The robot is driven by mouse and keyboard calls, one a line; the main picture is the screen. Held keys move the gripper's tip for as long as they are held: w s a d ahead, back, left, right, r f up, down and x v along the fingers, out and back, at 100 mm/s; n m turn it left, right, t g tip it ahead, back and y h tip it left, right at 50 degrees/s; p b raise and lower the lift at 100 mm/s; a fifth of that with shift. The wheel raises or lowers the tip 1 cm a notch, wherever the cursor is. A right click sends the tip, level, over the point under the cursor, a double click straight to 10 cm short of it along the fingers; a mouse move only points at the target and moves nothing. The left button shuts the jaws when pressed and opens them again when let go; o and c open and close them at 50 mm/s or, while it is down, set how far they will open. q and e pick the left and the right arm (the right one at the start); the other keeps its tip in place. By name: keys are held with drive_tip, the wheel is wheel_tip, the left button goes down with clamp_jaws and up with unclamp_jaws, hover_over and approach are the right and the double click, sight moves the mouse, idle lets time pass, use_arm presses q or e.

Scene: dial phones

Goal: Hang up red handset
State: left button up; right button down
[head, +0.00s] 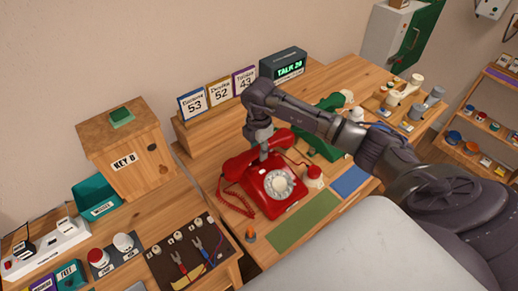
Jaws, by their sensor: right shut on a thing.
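The red dial phone (277,186) sits on the wooden desk with its pale dial facing up. The red handset (236,168) is at the back of the phone, level with or just above its top; I cannot tell if it touches the cradle. A coiled red cord hangs at the phone's left. My right gripper (263,152) comes down from above and is shut on the middle of the handset, hiding part of it. My left gripper is not in view.
A green phone (318,146) stands behind my right arm. A red-and-white jar (314,176) is close at the phone's right. A green mat (304,220) and a blue mat (351,181) lie in front. Number cards and a "TALK 20" display (290,70) stand behind.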

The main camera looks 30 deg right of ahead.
drive_tip(key=shift+f+b, duration=0.75)
drive_tip(key=shift+f, duration=0.3)
idle(0.4)
drive_tip(key=c, duration=0.7)
unclamp_jaws()
drive_tip(key=shift+c, duration=0.2)
wheel_tip(320, 180, up, 12)
idle(0.3)
